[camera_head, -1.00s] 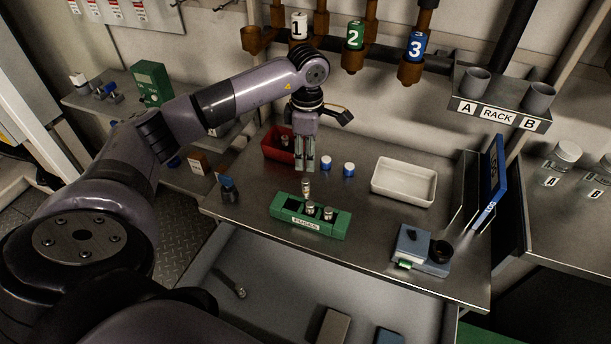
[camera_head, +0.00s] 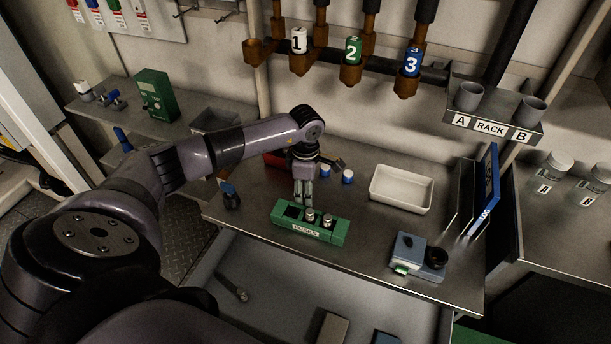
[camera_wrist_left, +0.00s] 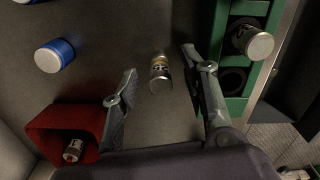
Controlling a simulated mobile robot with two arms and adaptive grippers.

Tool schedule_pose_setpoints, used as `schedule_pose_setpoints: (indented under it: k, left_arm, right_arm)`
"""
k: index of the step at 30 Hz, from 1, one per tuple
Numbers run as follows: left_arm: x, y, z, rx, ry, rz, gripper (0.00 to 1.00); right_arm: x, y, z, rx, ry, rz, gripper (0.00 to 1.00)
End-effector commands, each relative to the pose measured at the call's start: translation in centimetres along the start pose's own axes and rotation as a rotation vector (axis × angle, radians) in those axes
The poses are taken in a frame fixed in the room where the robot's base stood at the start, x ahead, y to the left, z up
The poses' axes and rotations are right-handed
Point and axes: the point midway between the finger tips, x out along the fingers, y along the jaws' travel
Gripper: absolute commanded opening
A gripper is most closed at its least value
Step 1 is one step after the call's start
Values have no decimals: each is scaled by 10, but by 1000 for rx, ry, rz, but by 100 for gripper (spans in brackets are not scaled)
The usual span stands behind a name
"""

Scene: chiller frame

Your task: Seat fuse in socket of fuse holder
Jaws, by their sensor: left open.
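The green fuse holder (camera_head: 337,234) lies on the steel table with two fuses standing in it and an open dark socket at its left end. In the left wrist view the holder (camera_wrist_left: 222,22) shows at the right, with one seated fuse (camera_wrist_left: 257,45) and an empty socket (camera_wrist_left: 232,82). My right gripper is out of view.
A red bin (camera_wrist_left: 55,130) with a fuse inside is close to my left finger; it is partly hidden in the head view (camera_head: 274,160). A white tray (camera_head: 402,189) and a blue-grey device (camera_head: 410,250) are to the right.

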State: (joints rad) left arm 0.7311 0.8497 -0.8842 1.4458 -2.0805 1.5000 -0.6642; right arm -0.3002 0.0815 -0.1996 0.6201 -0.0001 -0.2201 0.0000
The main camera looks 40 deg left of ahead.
Motion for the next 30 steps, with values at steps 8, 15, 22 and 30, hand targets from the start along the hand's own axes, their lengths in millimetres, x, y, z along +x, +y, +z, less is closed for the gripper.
schedule_pose_setpoints:
  k: [8, 15, 22, 30]
  left_arm:
    - [0, 0, 0, 0, 0, 0, 26]
    - [0, 0, 0, 0, 0, 0, 10]
    - [0, 0, 0, 0, 0, 0, 0]
    - [-1, 0, 0, -1, 0, 0, 0]
  right_arm:
    - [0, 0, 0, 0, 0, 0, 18]
    - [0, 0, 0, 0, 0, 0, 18]
    - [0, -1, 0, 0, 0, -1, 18]
    - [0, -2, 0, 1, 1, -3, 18]
